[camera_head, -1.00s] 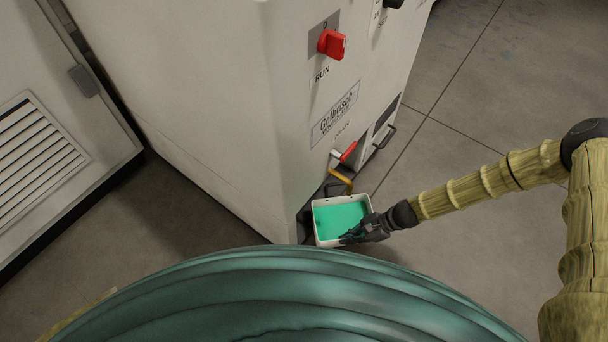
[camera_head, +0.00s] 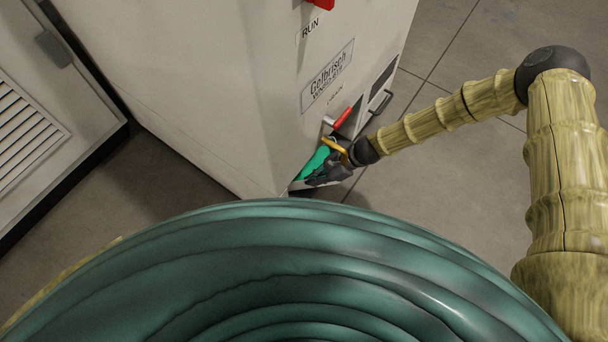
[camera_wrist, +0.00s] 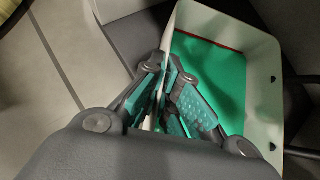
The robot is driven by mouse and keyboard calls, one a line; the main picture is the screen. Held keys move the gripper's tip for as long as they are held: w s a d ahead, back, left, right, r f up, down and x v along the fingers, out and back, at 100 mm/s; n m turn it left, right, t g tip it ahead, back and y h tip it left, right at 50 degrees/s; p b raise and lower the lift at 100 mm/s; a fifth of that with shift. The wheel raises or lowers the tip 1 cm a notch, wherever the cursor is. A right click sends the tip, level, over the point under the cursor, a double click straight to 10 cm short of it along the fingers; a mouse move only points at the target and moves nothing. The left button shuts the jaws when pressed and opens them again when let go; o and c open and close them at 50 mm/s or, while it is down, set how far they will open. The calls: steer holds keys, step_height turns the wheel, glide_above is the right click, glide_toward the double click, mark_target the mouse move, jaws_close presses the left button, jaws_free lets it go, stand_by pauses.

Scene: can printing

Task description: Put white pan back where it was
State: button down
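The white pan (camera_wrist: 265,95) holds green liquid (camera_wrist: 215,75), which shows level in the wrist view. My gripper (camera_wrist: 167,85) has one finger on each side of the pan's near wall and is shut on it. In the head view the pan's green inside (camera_head: 316,160) shows at the low opening in the machine's (camera_head: 230,90) front, below the drain handle. My gripper (camera_head: 322,172) is at its front right side and hides part of it. Part of the pan is hidden in the opening, so I cannot tell whether it rests on the bottom.
A yellow spout (camera_head: 335,150) and a red handle (camera_head: 342,118) stick out just above the pan, close to my wrist. A dark handle (camera_head: 381,102) is to their right. Grey floor (camera_head: 430,190) is free to the right.

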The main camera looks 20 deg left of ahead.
mark_target(302, 173)
steer(key=shift+w+a+b, duration=0.25)
steer(key=shift+a, duration=0.45)
steer(key=shift+w+a+b, duration=0.2)
steer(key=shift+w+a, duration=0.05)
steer(key=shift+a, duration=0.4)
steer(key=a, duration=0.1)
steer(key=b, duration=0.1)
steer(key=w+a+f, duration=0.1)
steer(key=shift+a+b, duration=0.3)
steer(key=shift+b, duration=0.05)
steer(key=shift+f, duration=0.2)
steer(key=shift+f, duration=0.1)
steer(key=c, duration=1.6)
jaws_free()
steer(key=shift+c, duration=0.2)
steer(key=shift+d, duration=0.1)
steer(key=p+v, duration=0.4)
steer(key=v, duration=0.8)
